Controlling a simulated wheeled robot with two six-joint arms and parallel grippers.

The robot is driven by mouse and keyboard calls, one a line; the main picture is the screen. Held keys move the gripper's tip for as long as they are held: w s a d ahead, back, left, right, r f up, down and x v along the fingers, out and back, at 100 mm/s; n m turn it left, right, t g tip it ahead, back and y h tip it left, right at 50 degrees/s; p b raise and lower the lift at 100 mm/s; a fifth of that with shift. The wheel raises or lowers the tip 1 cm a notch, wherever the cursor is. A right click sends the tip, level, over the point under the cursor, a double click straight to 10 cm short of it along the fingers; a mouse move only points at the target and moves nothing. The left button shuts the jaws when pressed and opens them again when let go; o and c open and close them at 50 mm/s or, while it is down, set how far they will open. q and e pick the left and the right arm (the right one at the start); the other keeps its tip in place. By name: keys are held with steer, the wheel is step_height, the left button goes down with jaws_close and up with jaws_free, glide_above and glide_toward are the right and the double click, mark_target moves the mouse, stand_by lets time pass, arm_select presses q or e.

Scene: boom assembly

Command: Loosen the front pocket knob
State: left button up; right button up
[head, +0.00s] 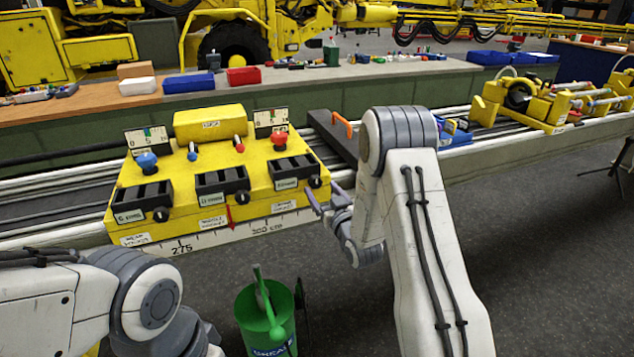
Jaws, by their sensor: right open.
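A yellow carriage box (187,224) on the rails carries three black pockets, each with a small dark round knob at its front. The knobs are the left one (161,214), the middle one (241,197) and the right one (315,182). The pocket labels are too small to read surely, so I cannot tell which is the front pocket. My right gripper (325,203) is open, its purple fingers just below and beside the right knob; contact cannot be told. My left arm comes in at the lower left, with its gripper out of view.
Blue (147,161) and red (279,139) knobs and small levers stand on the box. An orange handle (342,124) is on a dark plate to its right. A green bucket (266,325) stands on the floor below. A workbench (381,69) with parts runs behind.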

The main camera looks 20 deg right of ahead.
mark_target(317, 183)
steer(key=shift+w, duration=2.05)
jaws_close()
